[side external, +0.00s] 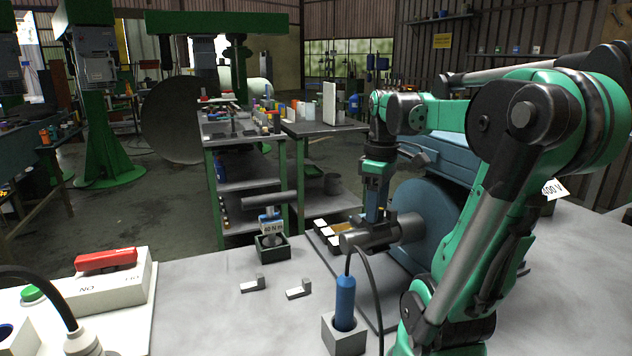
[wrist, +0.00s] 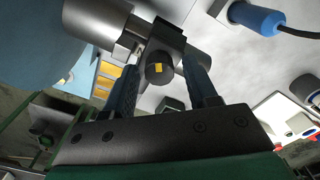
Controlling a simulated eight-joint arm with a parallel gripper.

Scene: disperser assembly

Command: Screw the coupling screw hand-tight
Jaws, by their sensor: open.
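The coupling is a dark grey cylinder (side external: 368,236) on the shaft in front of the blue motor housing (side external: 432,215). In the wrist view the coupling (wrist: 98,18) runs across the top. The coupling screw shows there as a dark round head with a small yellow mark (wrist: 158,72). My gripper (side external: 374,214) points down just above the coupling. In the wrist view its two blue-grey fingers (wrist: 161,66) are apart, one on each side of the screw head. I cannot tell whether either finger touches it. The screw is hidden in the side view.
A blue cabled tool (side external: 345,300) stands in a grey block. A T-handled tool marked 60 N m (side external: 270,222) stands in a dark holder. Two small metal pieces (side external: 253,284) lie on the bench.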

